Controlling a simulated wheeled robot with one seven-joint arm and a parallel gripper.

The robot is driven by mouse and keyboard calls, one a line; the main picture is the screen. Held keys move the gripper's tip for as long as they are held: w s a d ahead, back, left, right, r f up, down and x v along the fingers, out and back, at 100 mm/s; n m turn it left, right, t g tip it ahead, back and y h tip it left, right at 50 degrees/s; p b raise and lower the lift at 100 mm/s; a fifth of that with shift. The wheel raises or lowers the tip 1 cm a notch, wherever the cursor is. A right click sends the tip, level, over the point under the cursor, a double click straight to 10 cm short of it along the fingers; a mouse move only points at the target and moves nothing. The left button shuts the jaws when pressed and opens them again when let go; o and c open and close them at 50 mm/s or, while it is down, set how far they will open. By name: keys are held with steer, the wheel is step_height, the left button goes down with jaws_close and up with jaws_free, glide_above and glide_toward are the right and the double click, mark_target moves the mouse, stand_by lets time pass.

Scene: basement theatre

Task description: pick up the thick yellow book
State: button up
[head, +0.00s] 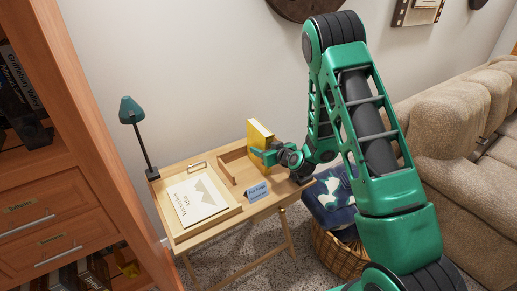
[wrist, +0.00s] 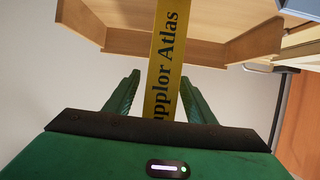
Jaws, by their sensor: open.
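The thick yellow book (head: 260,133) stands upright at the right back part of the small wooden desk (head: 180,232). In the wrist view its yellow spine (wrist: 164,60) shows dark lettering ending in "Atlas". My gripper (head: 262,155) is at the book's near side, low on it. In the wrist view my gripper (wrist: 158,82) is open, with one green finger on each side of the spine and gaps between fingers and book. The book's lower part is partly hidden by my gripper in the head view.
A tray with a white paper (head: 196,200), a small blue sign (head: 257,192) and a green lamp (head: 131,110) are on the desk. A wicker basket with a blue cloth (head: 330,205) stands right of it, under my arm. A beige sofa (head: 440,120) is farther right.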

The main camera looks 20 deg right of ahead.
jaws_close()
stand_by(1.4)
